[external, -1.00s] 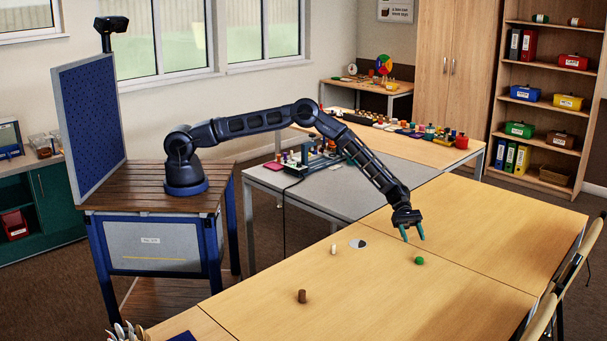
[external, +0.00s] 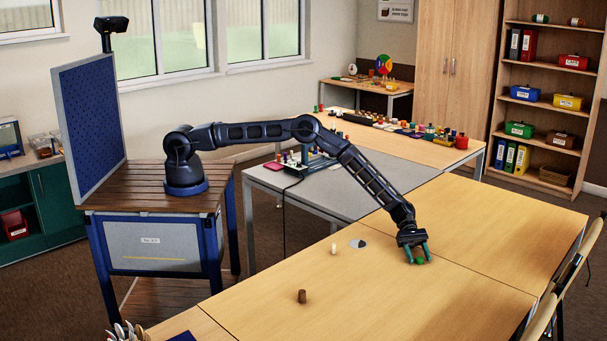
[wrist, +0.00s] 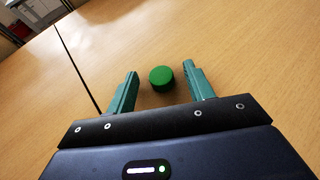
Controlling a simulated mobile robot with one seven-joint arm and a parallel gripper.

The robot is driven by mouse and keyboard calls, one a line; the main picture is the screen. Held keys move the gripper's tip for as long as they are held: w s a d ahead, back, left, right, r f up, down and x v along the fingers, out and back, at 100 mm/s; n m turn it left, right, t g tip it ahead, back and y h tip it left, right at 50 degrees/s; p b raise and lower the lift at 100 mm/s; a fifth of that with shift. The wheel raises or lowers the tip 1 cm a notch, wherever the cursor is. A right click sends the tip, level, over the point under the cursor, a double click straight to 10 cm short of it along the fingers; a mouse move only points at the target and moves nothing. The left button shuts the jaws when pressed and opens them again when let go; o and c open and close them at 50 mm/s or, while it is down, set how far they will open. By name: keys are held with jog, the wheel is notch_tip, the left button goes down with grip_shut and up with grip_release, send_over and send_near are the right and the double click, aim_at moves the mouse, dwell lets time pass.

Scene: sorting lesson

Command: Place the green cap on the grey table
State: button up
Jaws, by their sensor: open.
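The green cap (external: 420,262) is a small round disc on the wooden table. In the wrist view the green cap (wrist: 161,78) lies between the tips of my two teal fingers, with a gap on each side. My gripper (external: 418,261) is open and low over the table at the cap; it also shows in the wrist view (wrist: 161,80). The grey table (external: 345,188) stands behind the wooden one, to the left of my gripper, under my arm.
A brown cylinder (external: 302,296) and a small cream peg (external: 334,249) stand on the wooden table, near a white-and-grey round mark (external: 358,244). A device with pegs (external: 312,160) and a red item (external: 272,166) occupy the grey table's back left. Its front right is clear.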

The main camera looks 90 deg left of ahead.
jog(key=c, duration=1.1)
grip_shut()
